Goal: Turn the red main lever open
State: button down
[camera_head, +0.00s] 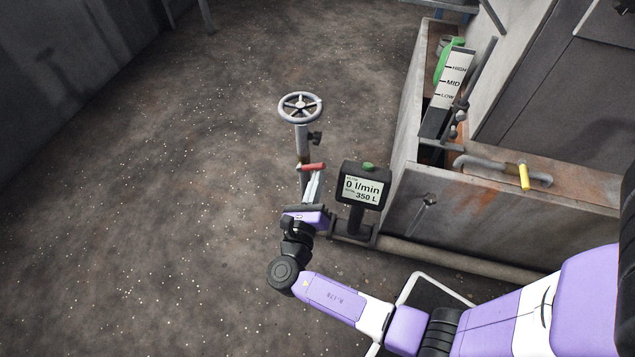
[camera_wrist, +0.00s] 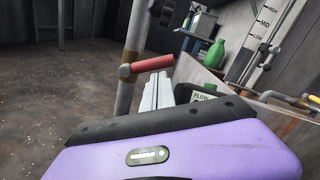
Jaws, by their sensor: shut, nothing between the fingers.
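The red main lever (camera_head: 313,166) sticks out to the right from a grey vertical pipe (camera_head: 303,141) in the head view. It also shows in the wrist view (camera_wrist: 152,64), roughly level and tilted slightly up to its right. My gripper (camera_head: 318,174) is shut and empty, its fingers pointing up just below the lever. In the wrist view, the fingertips (camera_wrist: 160,76) reach up close under the lever's right part. I cannot tell whether they touch it.
A grey handwheel (camera_head: 300,107) tops the pipe. A flow display (camera_head: 363,187) reading 0 l/min and 350 L stands close to the right of my gripper. A rusty tank (camera_head: 480,211) with a level scale (camera_head: 453,82) and a yellow-handled valve (camera_head: 524,177) lies further right. The floor to the left is clear.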

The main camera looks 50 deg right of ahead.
aim_at(317, 167)
jog(key=shift+r, duration=0.1)
jog(key=shift+r+n+p, duration=0.15)
jog(key=shift+n+p, duration=0.25)
jog(key=shift+p, duration=0.3)
jog(key=shift+r+p, duration=0.15)
jog(key=shift+p, duration=0.3)
jog(key=r+n+p, duration=0.1)
jog(key=n+p, duration=0.1)
jog(key=p, duration=0.1)
jog(key=r+n+p, duration=0.1)
jog(key=p, duration=0.3)
jog(key=shift+w+a+r+n, duration=0.1)
jog(key=shift+w+r+n, duration=0.05)
jog(key=shift+w+n, duration=0.2)
jog(key=n+p, duration=0.2)
jog(key=w+r+n+p, duration=0.1)
jog(key=n+p, duration=0.3)
jog(key=shift+w+a+r+n+y+p, duration=0.25)
jog(key=shift+w+a+n+y+p, duration=0.05)
jog(key=shift+w+a+n, duration=0.1)
jog(key=shift+w, duration=0.15)
jog(key=shift+w+p, duration=0.15)
jog(key=shift+p, duration=0.15)
